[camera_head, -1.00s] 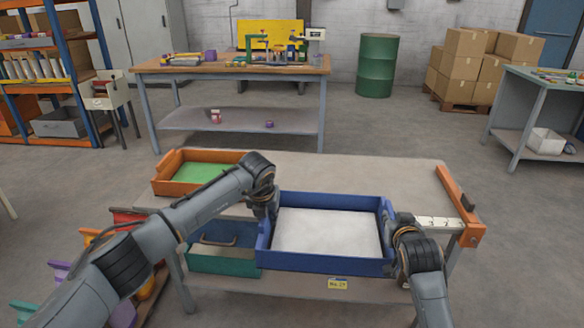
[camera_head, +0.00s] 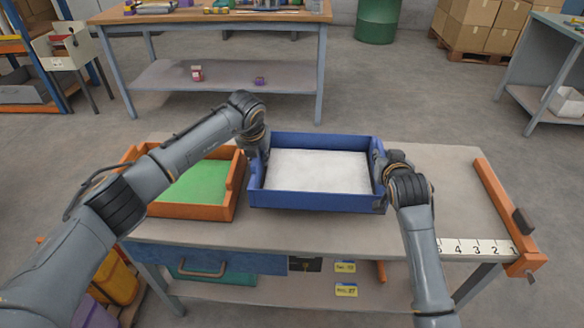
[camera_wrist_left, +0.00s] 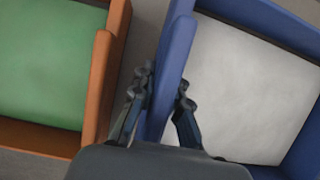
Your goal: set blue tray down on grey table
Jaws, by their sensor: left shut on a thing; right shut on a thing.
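The blue tray (camera_head: 315,203) with a whitish inside is between my two grippers over the grey table (camera_head: 300,238). My left gripper (camera_head: 262,150) is shut on its left wall; the left wrist view shows the fingers (camera_wrist_left: 160,100) on both sides of the blue wall (camera_wrist_left: 172,75). My right gripper (camera_head: 380,165) is shut on its right wall, its fingers partly hidden by my arm. The tray looks level. I cannot tell whether its underside touches the table top.
An orange tray (camera_head: 190,211) with a green inside stands close left of the blue tray, a narrow gap between them. An orange bar (camera_head: 505,215) and a white number strip (camera_head: 475,247) lie at the table's right.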

